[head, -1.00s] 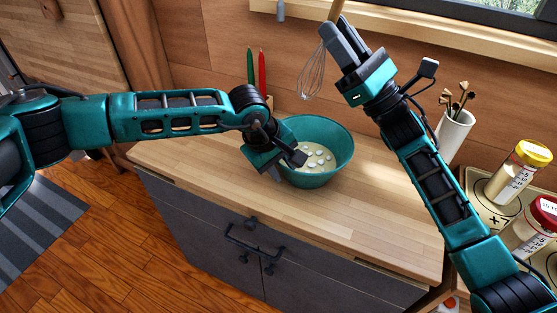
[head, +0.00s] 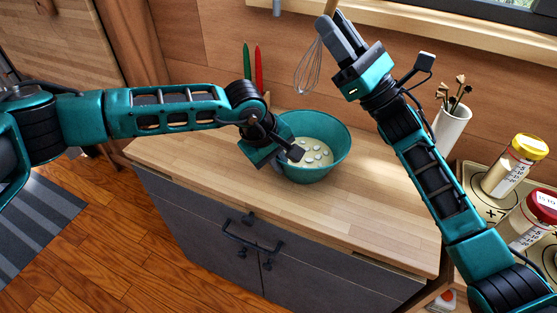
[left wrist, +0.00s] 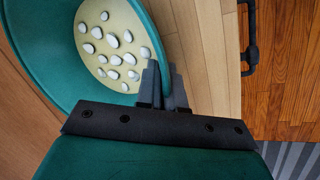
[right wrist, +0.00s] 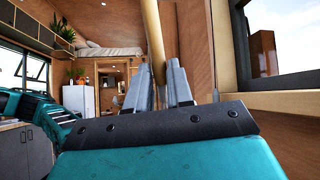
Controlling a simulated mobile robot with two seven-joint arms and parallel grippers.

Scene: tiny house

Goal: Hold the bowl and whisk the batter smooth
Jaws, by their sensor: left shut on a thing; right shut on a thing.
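The teal bowl (head: 338,133) stands upright on the wooden counter. Its pale batter (head: 312,153) has several white lumps; they also show in the left wrist view (left wrist: 112,41). My left gripper (head: 287,158) is shut on the bowl's near left rim; its fingers (left wrist: 163,84) are close together at the rim in the left wrist view. My right gripper (head: 331,22) is raised above and behind the bowl, shut on the whisk's wooden handle (right wrist: 154,42). The whisk's wire loops (head: 308,70) hang in the air, clear of the bowl.
A green and a red utensil (head: 259,68) stand behind the bowl, their base partly hidden. A white pot (head: 450,130) with wooden utensils and two lidded jars (head: 511,168) stand right of my right arm. The counter (head: 375,215) in front of the bowl is clear.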

